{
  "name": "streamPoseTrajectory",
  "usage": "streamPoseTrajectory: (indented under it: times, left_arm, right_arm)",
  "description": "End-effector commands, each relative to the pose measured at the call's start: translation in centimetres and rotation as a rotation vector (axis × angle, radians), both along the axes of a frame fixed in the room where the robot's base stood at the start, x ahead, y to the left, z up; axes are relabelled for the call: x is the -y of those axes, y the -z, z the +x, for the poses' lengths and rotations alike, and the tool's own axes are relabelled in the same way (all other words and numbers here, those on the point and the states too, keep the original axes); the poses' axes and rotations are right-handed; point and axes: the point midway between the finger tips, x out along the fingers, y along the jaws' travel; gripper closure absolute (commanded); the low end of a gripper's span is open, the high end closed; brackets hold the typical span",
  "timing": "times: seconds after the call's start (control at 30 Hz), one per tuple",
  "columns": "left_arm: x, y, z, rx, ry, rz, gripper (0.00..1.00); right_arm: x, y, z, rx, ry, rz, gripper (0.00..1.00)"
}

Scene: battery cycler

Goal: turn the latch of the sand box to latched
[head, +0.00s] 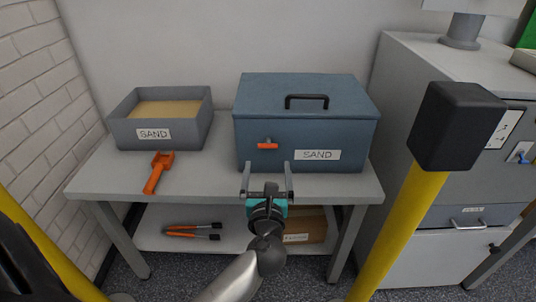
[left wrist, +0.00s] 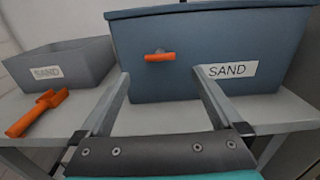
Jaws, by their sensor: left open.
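The sand box (head: 305,125) is a blue-grey lidded box with a black handle on its shut lid and a SAND label on its front. Its orange latch (head: 267,146) sits on the front face, left of the label, with its lever lying about level. In the left wrist view the latch (left wrist: 160,56) shows ahead, between the two fingers and above their tips. My left gripper (head: 267,166) is open and empty, in front of and just below the latch, apart from it. It also shows in the left wrist view (left wrist: 158,80). My right gripper is not in view.
An open grey tray of sand (head: 120,128) stands left on the table (head: 215,178), with an orange scoop (head: 157,172) in front. The lower shelf holds orange-handled tools (head: 190,231) and a brown carton (head: 313,228).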

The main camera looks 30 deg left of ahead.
Motion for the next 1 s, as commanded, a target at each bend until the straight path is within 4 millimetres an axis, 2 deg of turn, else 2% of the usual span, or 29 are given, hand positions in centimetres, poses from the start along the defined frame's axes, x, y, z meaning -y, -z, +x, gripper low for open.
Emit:
streamPoseTrajectory:
  times: [0.1, 0.27, 0.4, 0.6, 0.9, 1.0]
  left_arm:
    - [-1.3, 0.0, 2.1, 0.004, -0.001, 0.005, 0.0]
    - [-2.7, 0.1, 4.4, 0.002, -0.001, 0.004, 0.0]
    - [-3.3, 0.1, 5.4, 0.001, 0.001, 0.003, 0.0]
    - [-3.7, 0.0, 6.1, 0.0, 0.001, 0.002, 0.0]
    - [-3.8, 0.0, 6.2, -0.001, 0.001, 0.002, 0.0]
    - [-3.8, 0.0, 6.2, -0.001, 0.001, 0.002, 0.1]
  right_arm:
    - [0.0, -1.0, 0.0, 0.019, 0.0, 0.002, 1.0]
    - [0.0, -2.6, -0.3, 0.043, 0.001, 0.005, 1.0]
    - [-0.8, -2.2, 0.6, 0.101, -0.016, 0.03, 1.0]
    - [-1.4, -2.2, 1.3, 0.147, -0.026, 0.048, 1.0]
    - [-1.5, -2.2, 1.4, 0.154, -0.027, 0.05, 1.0]
    - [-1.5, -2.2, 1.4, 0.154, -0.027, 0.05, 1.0]
